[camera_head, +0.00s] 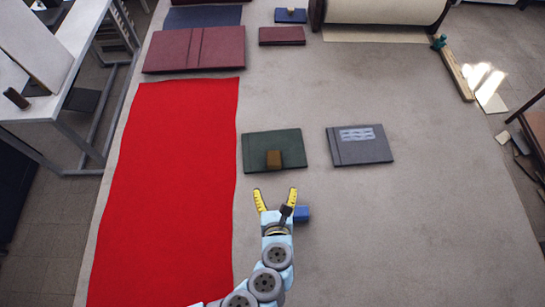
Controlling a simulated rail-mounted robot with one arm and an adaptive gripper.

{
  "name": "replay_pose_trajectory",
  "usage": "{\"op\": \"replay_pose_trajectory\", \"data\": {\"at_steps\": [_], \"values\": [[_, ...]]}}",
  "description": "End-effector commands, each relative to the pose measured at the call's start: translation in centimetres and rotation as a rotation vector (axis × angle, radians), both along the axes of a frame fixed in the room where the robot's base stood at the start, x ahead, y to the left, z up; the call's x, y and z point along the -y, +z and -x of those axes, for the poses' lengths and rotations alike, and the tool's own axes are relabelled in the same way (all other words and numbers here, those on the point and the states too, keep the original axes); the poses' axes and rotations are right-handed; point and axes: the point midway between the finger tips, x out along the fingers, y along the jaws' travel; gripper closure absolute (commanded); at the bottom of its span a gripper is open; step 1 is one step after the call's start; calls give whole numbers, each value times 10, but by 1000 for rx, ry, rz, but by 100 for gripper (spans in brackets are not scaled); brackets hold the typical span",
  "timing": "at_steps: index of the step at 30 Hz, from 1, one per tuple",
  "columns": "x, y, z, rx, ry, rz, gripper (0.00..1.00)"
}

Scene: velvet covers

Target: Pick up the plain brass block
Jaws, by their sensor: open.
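My gripper (275,195) is open, with yellow fingers spread apart. It is empty and just below the block in the picture, apart from it. Any markings on the brown-gold block are too small to tell.
A red cloth (165,190) covers the table's left part. A grey-blue cover (360,152) with a pale patterned patch lies right of the green one. Maroon covers (200,48) and a large roll (385,10) are at the back. The table's right side (440,220) is clear.

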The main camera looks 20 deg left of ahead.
Motion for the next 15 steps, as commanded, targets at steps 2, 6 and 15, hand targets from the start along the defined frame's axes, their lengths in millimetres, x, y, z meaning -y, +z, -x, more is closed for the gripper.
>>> {"op": "replay_pose_trajectory", "data": {"at_steps": [2,6,15], "values": [[-3,-4,-5,3,2,-2,15],[-8,-11,-17,5,2,-1,15],[-19,-22,-41,6,0,1,15]]}}
